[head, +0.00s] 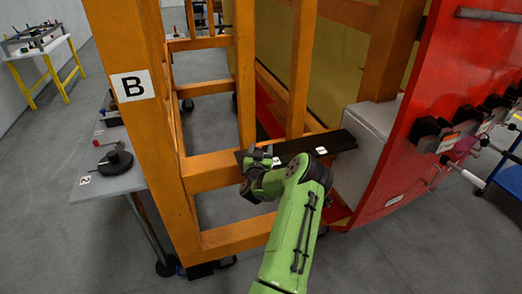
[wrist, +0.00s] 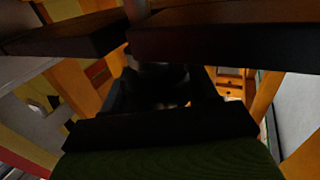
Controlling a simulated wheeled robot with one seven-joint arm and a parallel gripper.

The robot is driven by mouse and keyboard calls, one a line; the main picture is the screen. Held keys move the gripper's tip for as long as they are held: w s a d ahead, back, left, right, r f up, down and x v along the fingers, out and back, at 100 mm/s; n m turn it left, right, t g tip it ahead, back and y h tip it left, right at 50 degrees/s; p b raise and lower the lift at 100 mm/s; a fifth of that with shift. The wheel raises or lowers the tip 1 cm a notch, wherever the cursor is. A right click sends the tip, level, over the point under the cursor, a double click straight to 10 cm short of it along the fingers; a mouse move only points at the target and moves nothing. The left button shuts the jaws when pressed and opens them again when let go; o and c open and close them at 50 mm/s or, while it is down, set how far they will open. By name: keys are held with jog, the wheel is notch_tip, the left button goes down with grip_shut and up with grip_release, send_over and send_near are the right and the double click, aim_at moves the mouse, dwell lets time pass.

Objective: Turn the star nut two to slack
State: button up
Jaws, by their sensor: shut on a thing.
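A black bar (head: 338,142) lies across the orange frame and carries small white labels, too small to read. My gripper (head: 260,157) is at the left part of this bar, by one label. In the wrist view the dark bar (wrist: 235,42) spans the top, close in front of my gripper (wrist: 160,95). My gripper is shut on a dark thing just below the bar, which seems to be a star nut. Its arms and its number are hidden by shadow and by the dark fingers, so I cannot tell how far it is turned.
An orange post with a sign B (head: 132,86) stands left of my arm. A grey side table (head: 112,178) holds a black round part. A grey box (head: 372,128) and a red panel (head: 415,110) with handles close off the right.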

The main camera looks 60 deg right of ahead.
jog(key=shift+f+n+t+b, duration=0.25)
jog(key=shift+n+t+b, duration=0.2)
jog(key=shift+b, duration=1.4)
jog(key=shift+f+t+y+b, duration=0.1)
jog(key=shift+t+y+b, duration=0.25)
jog(key=shift+b, duration=0.7)
jog(key=n+t+b, duration=0.1)
jog(key=b, duration=0.2)
jog(key=t+y+b, duration=0.1)
jog(key=b, duration=0.2)
jog(key=shift+w+a+f+n+b, duration=0.1)
jog(key=shift+w+n+b, duration=0.05)
jog(key=shift+n+b, duration=0.2)
jog(key=n+t+b, duration=0.1)
jog(key=b, duration=0.2)
jog(key=shift+t+y, duration=0.3)
jog(key=shift+y, duration=0.05)
jog(key=n+t+y+b, duration=0.1)
jog(key=b, duration=0.1)
jog(key=n+t+y+b, duration=0.1)
jog(key=b, duration=0.2)
jog(key=shift+w+a+r, duration=0.15)
jog(key=shift+r, duration=0.1)
jog(key=shift+w+a+r+n+t+y+b, duration=0.1)
jog(key=shift+n+t+y+b, duration=0.35)
jog(key=shift+y, duration=0.25)
jog(key=shift+w+a+r+n+t+y+b, duration=0.1)
jog(key=shift+n+t+y+b, duration=0.25)
jog(key=shift+n+t+y, duration=0.3)
jog(key=shift+y, duration=0.35)
